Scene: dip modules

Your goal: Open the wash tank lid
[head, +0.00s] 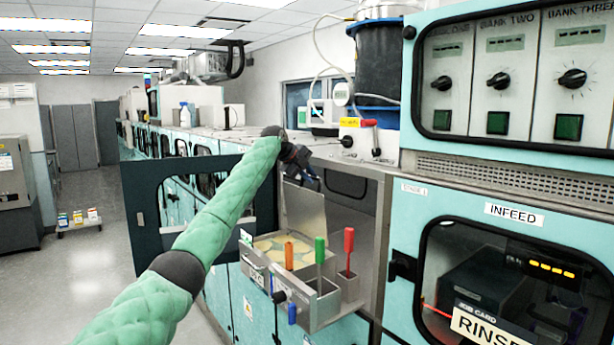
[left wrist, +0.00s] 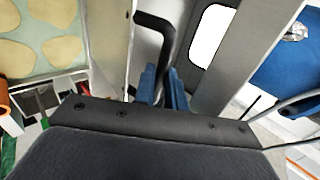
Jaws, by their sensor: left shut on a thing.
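The wash tank (head: 250,272) is an open-topped metal box in the open bay, with pale round shapes in its basin. Its lid (head: 303,212) is a flat grey metal plate standing steeply raised at the tank's right side, so part of the basin shows. My left gripper (head: 309,181) is at the lid's top edge. In the left wrist view its blue fingers (left wrist: 162,88) are shut on the black lid handle (left wrist: 156,22). The basin also shows there at the upper left. My right gripper is out of view.
Orange, green and red handles (head: 319,250) stand at the tank's front right. A dark-framed door (head: 143,222) hangs open on the left. The infeed cabinet (head: 500,275) is close on the right.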

